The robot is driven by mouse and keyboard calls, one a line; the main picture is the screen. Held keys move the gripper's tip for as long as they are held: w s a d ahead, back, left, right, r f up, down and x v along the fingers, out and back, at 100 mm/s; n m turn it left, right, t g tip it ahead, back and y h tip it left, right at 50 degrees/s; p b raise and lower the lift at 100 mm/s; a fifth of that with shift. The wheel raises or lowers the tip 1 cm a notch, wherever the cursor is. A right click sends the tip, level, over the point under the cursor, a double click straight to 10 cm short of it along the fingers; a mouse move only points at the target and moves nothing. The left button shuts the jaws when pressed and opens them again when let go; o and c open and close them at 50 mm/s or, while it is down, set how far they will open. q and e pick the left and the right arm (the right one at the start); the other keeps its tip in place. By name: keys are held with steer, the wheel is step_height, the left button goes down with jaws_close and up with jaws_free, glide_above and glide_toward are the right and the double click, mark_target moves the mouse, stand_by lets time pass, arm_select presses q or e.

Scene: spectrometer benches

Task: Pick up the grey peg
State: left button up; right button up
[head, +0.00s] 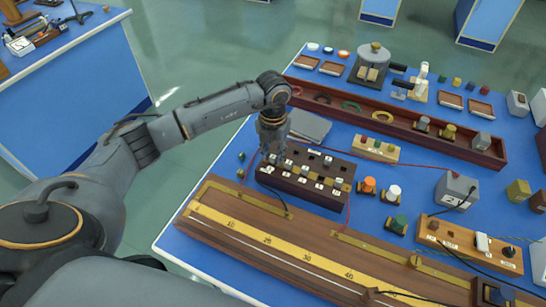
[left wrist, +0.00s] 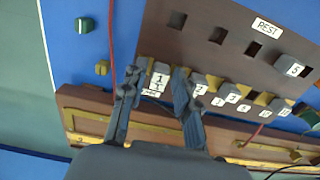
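A dark peg block (head: 310,194) stands on the blue bench, with a row of dark square holes and a row of numbered pegs. It also shows in the left wrist view (left wrist: 195,60). Several pegs on it look grey with white number labels. One grey peg (left wrist: 161,68), labelled 1, lies between the fingers of my left gripper (left wrist: 157,82). Another, labelled 5 (left wrist: 291,67), sits at the right by the REST label. My left gripper (head: 270,150) is open, pointing down over the block's left end; finger contact cannot be told. My right gripper is not in view.
A long wooden scale bench (head: 270,243) runs along the near side. A long dark red tray (head: 460,150) with rings lies behind the block. Red wires pass close to the block. Small green and brass pieces (left wrist: 102,68) stand just left of it.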

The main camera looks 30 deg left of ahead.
arm_select(q)
jaws_close()
steer(key=shift+r, duration=0.1)
steer(key=shift+r+b, duration=0.45)
steer(key=shift+r, duration=0.05)
steer(key=s+d+r, duration=0.4)
steer(key=s+r, duration=0.2)
steer(key=r, duration=0.1)
steer(key=s+d+r+b, duration=0.1)
steer(key=s+d+r, duration=0.2)
steer(key=s+r, duration=0.2)
steer(key=shift+s+d+r, duration=0.35)
steer(key=shift+r, duration=1)
